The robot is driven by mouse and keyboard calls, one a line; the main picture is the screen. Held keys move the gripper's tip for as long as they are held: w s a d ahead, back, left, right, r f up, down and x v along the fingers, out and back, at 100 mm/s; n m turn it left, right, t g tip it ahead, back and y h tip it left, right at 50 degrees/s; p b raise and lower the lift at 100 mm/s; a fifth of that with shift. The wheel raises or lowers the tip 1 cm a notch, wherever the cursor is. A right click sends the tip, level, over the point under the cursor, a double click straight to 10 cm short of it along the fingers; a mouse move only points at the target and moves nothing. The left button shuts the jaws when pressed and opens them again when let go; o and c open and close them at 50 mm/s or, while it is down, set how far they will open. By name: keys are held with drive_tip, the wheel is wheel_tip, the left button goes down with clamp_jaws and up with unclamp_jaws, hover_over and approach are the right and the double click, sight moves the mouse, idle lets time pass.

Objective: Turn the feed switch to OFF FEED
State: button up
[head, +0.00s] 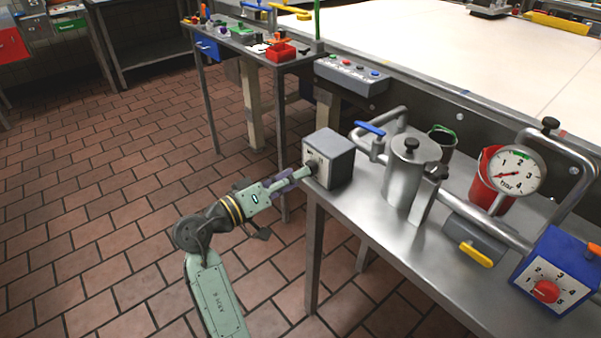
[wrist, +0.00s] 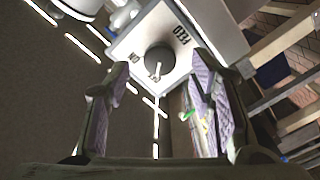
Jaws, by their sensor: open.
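The feed switch is a grey box (head: 340,165) at the near left corner of the steel bench. It also shows in the wrist view, with a pale face (wrist: 182,22) marked FEED and smaller lettering around a round dark knob (wrist: 160,60). I cannot tell for sure which mark the knob points to. My gripper (head: 302,174) is at the box's front face. In the wrist view my gripper (wrist: 157,68) is open, with one purple-padded finger on each side of the knob. I see gaps between the fingers and the knob; contact is not visible.
On the steel bench (head: 378,262) stand a metal canister (head: 405,172) with a blue-handled valve, a red cup (head: 488,180) behind a gauge (head: 515,170), and a blue dial box (head: 555,275). A button panel (head: 350,75) is behind. The tiled floor (head: 100,240) at left is clear.

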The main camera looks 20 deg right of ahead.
drive_tip(key=v, duration=0.9)
drive_tip(key=shift+a, duration=0.15)
drive_tip(key=shift+r, duration=0.1)
